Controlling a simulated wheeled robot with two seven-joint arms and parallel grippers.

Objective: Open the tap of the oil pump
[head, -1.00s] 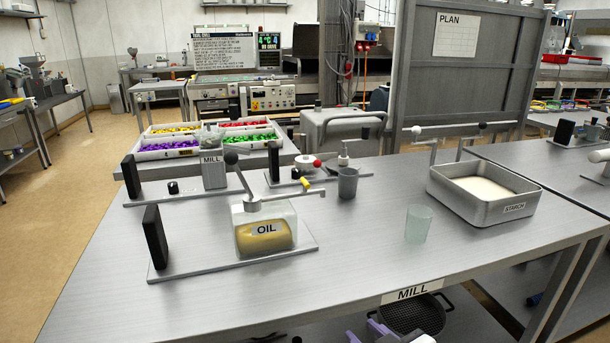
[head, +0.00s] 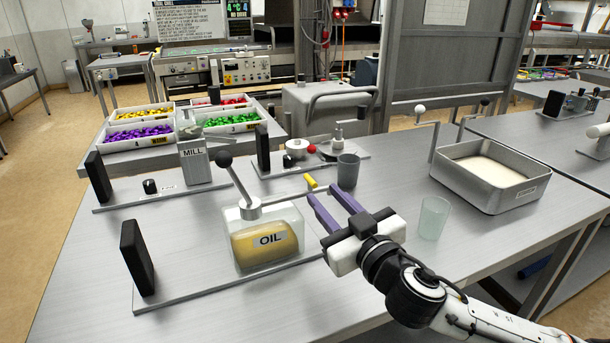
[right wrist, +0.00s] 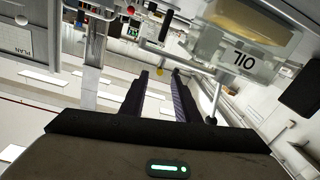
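The oil pump (head: 267,236) is a clear box of golden oil labelled OIL, with a metal cap and a raised lever ending in a black knob (head: 224,159). A small yellow tap handle (head: 311,183) shows on the pump's right side. The pump also shows tilted in the right wrist view (right wrist: 243,45), with the yellow handle (right wrist: 188,77) by the tip of one finger. My right gripper (head: 326,198) is open and empty, its purple fingers just right of the pump, near the tap. I cannot tell whether it touches the tap. My left gripper is out of view.
A grey cup (head: 347,171) stands just behind my right gripper, and a clear glass (head: 433,218) stands right of it. A metal starch tray (head: 487,202) is farther right. A mill (head: 195,163) stands behind the pump.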

